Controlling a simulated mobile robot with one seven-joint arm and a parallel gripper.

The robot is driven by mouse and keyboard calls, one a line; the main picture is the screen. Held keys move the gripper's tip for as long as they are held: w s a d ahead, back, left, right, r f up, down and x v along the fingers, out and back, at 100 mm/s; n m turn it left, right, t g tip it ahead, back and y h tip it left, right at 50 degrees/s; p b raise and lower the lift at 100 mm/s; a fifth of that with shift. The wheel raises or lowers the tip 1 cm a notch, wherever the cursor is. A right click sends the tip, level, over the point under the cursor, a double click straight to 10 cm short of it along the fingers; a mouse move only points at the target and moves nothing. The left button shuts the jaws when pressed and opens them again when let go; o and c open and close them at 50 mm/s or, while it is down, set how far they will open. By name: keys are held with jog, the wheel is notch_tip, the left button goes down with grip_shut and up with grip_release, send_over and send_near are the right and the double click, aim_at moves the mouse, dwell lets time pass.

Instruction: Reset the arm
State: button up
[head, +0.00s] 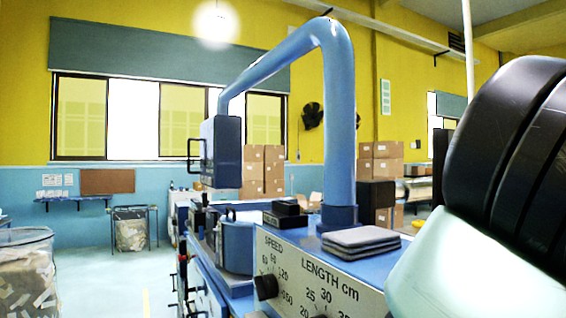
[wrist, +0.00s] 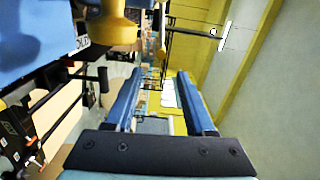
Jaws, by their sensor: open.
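My gripper (wrist: 163,75) shows in the wrist view, its two blue fingers spread apart over a dark base plate. It is open, and nothing shows between the fingers except the far wall and room behind. The wrist view is turned on its side. In the head view a pale, dark-banded part of my arm (head: 520,160) fills the right edge. My gripper is out of sight in the head view.
A blue machine with a SPEED and LENGTH panel (head: 315,280) and a tall bent pipe (head: 340,120) stands close ahead. Grey pads (head: 361,240) lie on it. A wire bin (head: 28,275) stands left. Boxes (head: 263,170) are stacked behind. Floor at left centre is clear.

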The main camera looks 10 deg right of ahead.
jog(key=w+a+r+n+t+y, duration=0.1)
jog(key=w+a+r+n+t, duration=0.15)
jog(key=a+n+t, duration=0.5)
jog(key=w+a+r+n+t, duration=0.1)
jog(key=w+a+n+t, duration=0.4)
jog(key=a+n, duration=0.4)
jog(key=s+a+f+n+t+y, duration=0.1)
jog(key=a+n+t+y, duration=0.3)
jog(key=a+n+y, duration=0.3)
jog(key=s+a+f+n+t+y, duration=0.1)
jog(key=a+f+n+t+y, duration=0.1)
jog(key=a+n+t+y, duration=0.3)
jog(key=a+n+y, duration=0.3)
jog(key=y, duration=0.1)
jog(key=shift+a+f, duration=0.2)
jog(key=shift+f, duration=0.05)
jog(key=shift+s, duration=0.15)
